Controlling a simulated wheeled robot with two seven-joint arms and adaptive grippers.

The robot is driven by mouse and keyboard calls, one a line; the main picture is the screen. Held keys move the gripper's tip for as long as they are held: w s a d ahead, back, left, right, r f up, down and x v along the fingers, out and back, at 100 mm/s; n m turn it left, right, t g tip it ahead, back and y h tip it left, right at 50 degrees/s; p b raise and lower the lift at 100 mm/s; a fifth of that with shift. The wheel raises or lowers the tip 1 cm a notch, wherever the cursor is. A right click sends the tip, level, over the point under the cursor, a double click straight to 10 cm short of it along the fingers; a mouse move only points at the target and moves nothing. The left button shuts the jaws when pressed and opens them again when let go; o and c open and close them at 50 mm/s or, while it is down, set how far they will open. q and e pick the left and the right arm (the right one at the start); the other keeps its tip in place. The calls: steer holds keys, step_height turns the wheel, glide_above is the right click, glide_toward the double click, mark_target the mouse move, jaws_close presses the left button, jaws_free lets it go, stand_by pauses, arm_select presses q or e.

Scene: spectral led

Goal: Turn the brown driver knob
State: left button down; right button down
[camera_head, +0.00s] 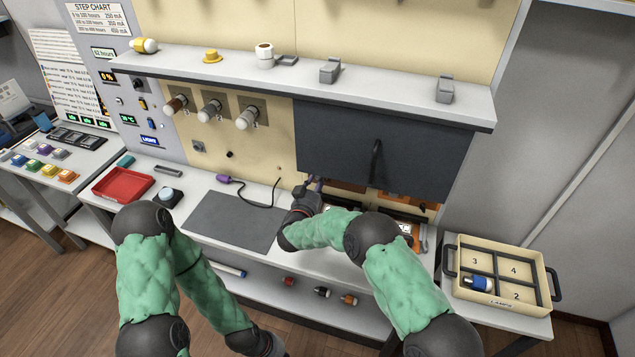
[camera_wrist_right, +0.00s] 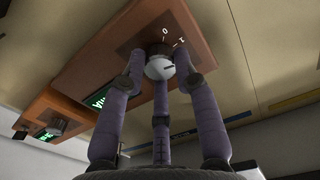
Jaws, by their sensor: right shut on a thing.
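The brown driver (camera_wrist_right: 125,60) is a brown box above my right gripper in the right wrist view. Its pale grey knob (camera_wrist_right: 160,68) has a dark pointer line, with "O" and "I" marks beside it. My right gripper (camera_wrist_right: 162,75) has its purple fingers shut around the knob. In the head view the right gripper (camera_head: 315,185) reaches under the raised dark panel (camera_head: 345,140), and the knob there is hidden. My left arm hangs low at the bottom left of the head view, with its gripper fingers out of frame.
A grey mat (camera_head: 230,218), a red tray (camera_head: 122,184) and a purple-ended cable (camera_head: 224,179) lie on the bench. A compartment tray (camera_head: 500,262) with a blue-and-white lamp stands right. A shelf (camera_head: 230,65) runs above.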

steer(key=shift+f+m+b, duration=0.15)
steer(key=shift+m+b, duration=1.45)
steer(key=shift+m, duration=0.1)
steer(key=shift+f+m+b, duration=0.15)
steer(key=shift+m+b, duration=1.4)
steer(key=shift+m, duration=0.15)
steer(key=c, duration=1)
jaws_free()
steer(key=shift+a, duration=0.1)
steer(key=shift+o, duration=0.3)
steer(key=shift+r, duration=0.1)
steer(key=shift+r, duration=0.1)
steer(key=v, duration=1.2)
